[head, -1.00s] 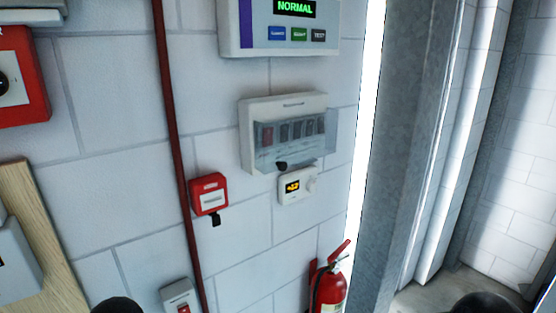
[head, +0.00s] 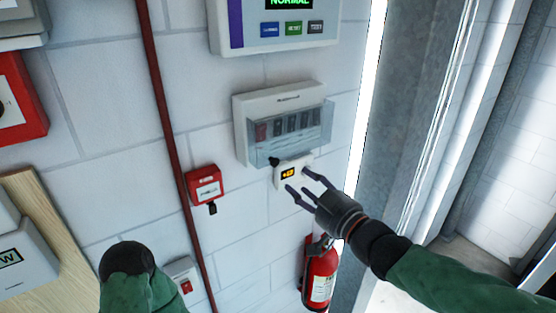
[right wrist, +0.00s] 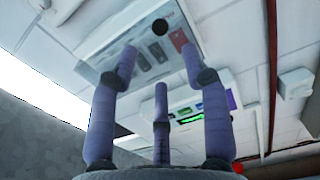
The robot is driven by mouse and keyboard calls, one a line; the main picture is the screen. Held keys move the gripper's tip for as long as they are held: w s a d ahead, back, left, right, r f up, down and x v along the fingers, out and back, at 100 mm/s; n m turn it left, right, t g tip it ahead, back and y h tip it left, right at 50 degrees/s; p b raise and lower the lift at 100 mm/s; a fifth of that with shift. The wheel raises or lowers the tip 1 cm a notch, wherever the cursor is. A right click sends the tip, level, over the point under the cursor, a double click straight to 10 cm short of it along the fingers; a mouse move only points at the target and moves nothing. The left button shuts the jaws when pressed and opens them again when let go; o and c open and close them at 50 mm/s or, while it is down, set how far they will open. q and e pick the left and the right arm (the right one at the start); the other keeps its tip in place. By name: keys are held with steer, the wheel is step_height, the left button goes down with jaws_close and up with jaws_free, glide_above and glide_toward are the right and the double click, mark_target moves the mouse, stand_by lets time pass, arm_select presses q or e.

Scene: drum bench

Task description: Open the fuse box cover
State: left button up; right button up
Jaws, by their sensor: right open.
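The white fuse box (head: 283,97) is mounted on the wall in the middle of the head view. Its clear, tinted cover (head: 318,140) hangs down over the row of fuses, with a black knob (head: 274,161) at its lower left edge. My right gripper (head: 297,180) is open and empty, just below the cover and in front of the small thermostat (head: 287,173). In the right wrist view, the open fingers (right wrist: 160,60) point toward the box, and the knob (right wrist: 160,26) shows beyond them, apart from the fingertips. My left gripper is out of view.
An alarm panel (head: 276,38) is above the fuse box. A red call point (head: 204,186) and a dark red pipe (head: 160,100) are to its left. A fire extinguisher (head: 320,275) hangs below, near my right arm. A metal door frame (head: 415,120) stands to the right.

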mark_target(276, 164)
steer(key=p+x, duration=0.1)
steer(key=x, duration=0.9)
steer(key=shift+w+a, duration=0.15)
steer(key=shift+w, duration=0.15)
jaws_close()
